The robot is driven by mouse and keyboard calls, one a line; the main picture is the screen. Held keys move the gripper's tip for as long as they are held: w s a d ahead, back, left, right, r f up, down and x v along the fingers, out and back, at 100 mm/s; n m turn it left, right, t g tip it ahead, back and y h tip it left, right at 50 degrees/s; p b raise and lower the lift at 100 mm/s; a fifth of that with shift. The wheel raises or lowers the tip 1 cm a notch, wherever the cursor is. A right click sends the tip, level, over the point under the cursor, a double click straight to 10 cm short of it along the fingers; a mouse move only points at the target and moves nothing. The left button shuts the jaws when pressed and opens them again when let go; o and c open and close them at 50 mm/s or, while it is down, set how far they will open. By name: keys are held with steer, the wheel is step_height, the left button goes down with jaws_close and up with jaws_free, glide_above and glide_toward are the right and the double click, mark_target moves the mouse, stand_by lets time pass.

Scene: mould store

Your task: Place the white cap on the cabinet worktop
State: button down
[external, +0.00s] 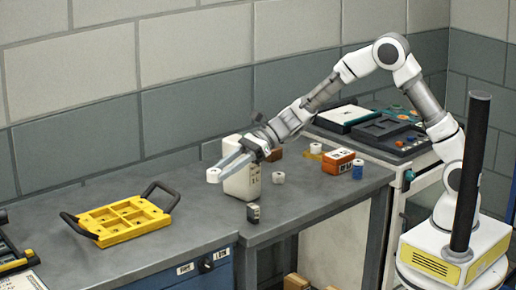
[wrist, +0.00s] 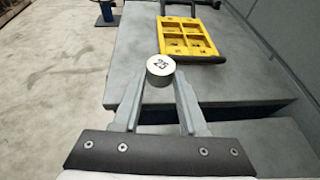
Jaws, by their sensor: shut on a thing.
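The white cap (external: 213,175) is held at the fingertips of my gripper (external: 224,165). In the wrist view the cap (wrist: 160,67) shows a round top marked "25", and my gripper (wrist: 158,76) is shut on it. The grey cabinet worktop (external: 180,245) lies at the left, above a blue drawer front. In the wrist view the worktop (wrist: 130,65) spreads ahead of and beneath the cap. The cap appears raised above the surface; the exact gap cannot be told.
A yellow tray with black handles (external: 120,220) lies on the worktop; bare surface surrounds it. A wall runs behind.

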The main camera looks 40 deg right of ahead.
steer(key=b, duration=0.1)
glide_above(206, 223)
step_height(206, 223, down, 5)
steer(key=shift+f, duration=0.1)
steer(key=shift+f+b, duration=0.45)
steer(key=shift+f, duration=1.45)
steer(key=shift+f, duration=0.2)
steer(key=shift+c, duration=2.2)
jaws_free()
